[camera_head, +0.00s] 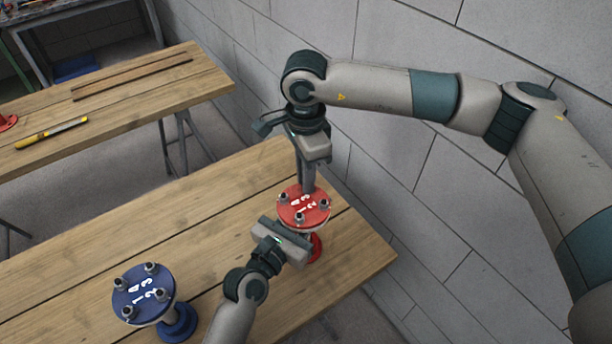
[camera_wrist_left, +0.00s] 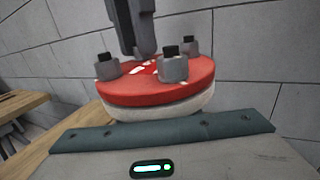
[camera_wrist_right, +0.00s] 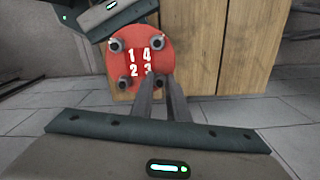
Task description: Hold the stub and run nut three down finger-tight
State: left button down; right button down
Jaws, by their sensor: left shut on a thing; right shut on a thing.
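The red stub (camera_head: 316,247) stands upright on the near table under a round red flange (camera_head: 300,206) marked 1 to 4. In the left wrist view the flange (camera_wrist_left: 165,80) has a pale disc beneath it and nuts on studs on top. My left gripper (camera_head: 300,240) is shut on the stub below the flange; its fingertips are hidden. My right gripper (camera_head: 308,188) points down from above, shut at the nut position by number 3. The other three nuts show, one beside number 1 (camera_wrist_right: 117,45).
A blue flanged stub (camera_head: 143,292) with several nuts stands on the same table (camera_head: 90,262) at left. A second table (camera_head: 110,95) behind holds a yellow-handled tool (camera_head: 52,133) and flat strips. A grey block wall (camera_head: 420,165) runs close along the right.

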jog(key=m, duration=0.6)
jog(key=shift+w+m, duration=0.2)
jog(key=shift+m, duration=0.1)
jog(key=m, duration=0.5)
jog(key=shift+w+d, duration=0.1)
jog(key=shift+m, duration=0.3)
jog(key=c, duration=1.7)
grip_release()
jog(key=shift+r, duration=0.15)
notch_tip(320, 180, up, 12)
jog(key=shift+f, duration=0.1)
